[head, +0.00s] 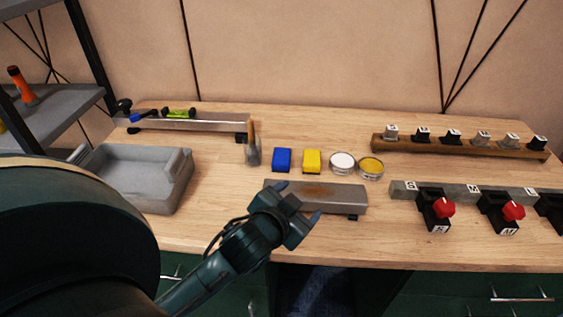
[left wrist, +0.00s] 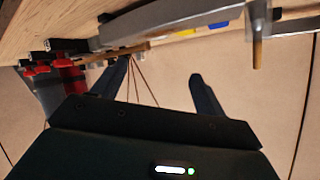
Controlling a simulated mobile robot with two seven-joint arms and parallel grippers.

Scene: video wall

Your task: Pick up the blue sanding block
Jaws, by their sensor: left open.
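The blue sanding block (head: 281,159) stands on the wooden workbench in the head view, just left of a yellow block (head: 312,161). Part of the blue block also shows at the top of the left wrist view (left wrist: 237,26), where the picture is upside down. My left gripper (head: 299,201) is open with nothing between its fingers. It is over the grey metal plate (head: 345,197), nearer the bench's front edge than the blue block and apart from it. In the left wrist view the gripper's two fingers (left wrist: 158,70) stand wide apart. My right gripper is not in view.
A brush (head: 253,150) stands left of the blue block, and two round tins (head: 342,162) stand right of the yellow block. A grey tray (head: 135,178) is at the left. Red-knobbed clamps (head: 440,209) and a wooden rack (head: 460,148) are at the right.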

